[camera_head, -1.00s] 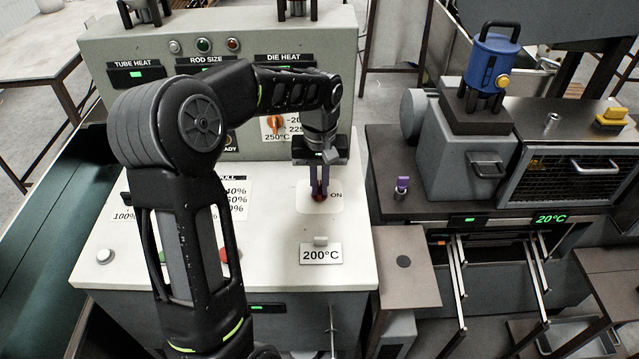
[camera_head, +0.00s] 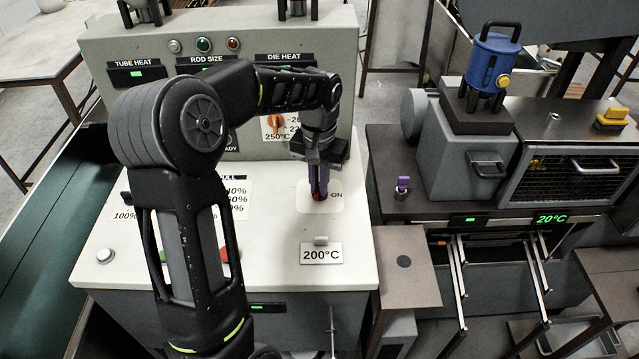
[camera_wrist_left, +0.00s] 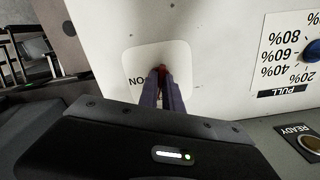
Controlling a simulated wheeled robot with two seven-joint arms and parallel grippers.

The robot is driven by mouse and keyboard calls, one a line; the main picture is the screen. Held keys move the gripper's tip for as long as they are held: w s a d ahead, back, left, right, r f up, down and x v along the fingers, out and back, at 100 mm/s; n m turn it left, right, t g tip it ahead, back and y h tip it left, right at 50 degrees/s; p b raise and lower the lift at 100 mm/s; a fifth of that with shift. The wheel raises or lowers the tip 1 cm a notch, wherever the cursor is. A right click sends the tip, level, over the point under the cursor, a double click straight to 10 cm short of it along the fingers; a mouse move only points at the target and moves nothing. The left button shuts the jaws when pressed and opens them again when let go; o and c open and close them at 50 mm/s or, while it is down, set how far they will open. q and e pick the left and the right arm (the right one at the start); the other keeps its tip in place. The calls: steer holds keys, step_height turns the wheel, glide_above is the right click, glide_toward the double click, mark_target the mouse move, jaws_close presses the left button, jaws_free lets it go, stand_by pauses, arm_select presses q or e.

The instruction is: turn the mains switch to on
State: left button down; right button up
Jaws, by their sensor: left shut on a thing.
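The mains switch is a small red knob (camera_head: 319,198) on a white plate (camera_head: 333,204) marked ON at its right side, on the sloped top of the console. My left gripper (camera_head: 318,192) points down at it, its purple fingers shut on the red knob. In the left wrist view the fingers (camera_wrist_left: 160,88) close around the red knob (camera_wrist_left: 162,70), and most of the knob is hidden between them. The ON label (camera_wrist_left: 137,81) appears upside down there. The knob's exact angle cannot be told. My right gripper is not in view.

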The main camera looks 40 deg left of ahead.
arm_select(q)
steer(key=m, duration=0.7)
steer(key=shift+a, duration=0.15)
steer(key=m, duration=0.6)
steer(key=shift+w+a+r, duration=0.1)
steer(key=shift+m+p, duration=0.3)
steer(key=shift+m, duration=0.1)
steer(key=c, duration=1.5)
jaws_free()
step_height(320, 180, up, 8)
steer(key=shift+f+b, duration=0.15)
steer(key=shift+b, duration=0.35)
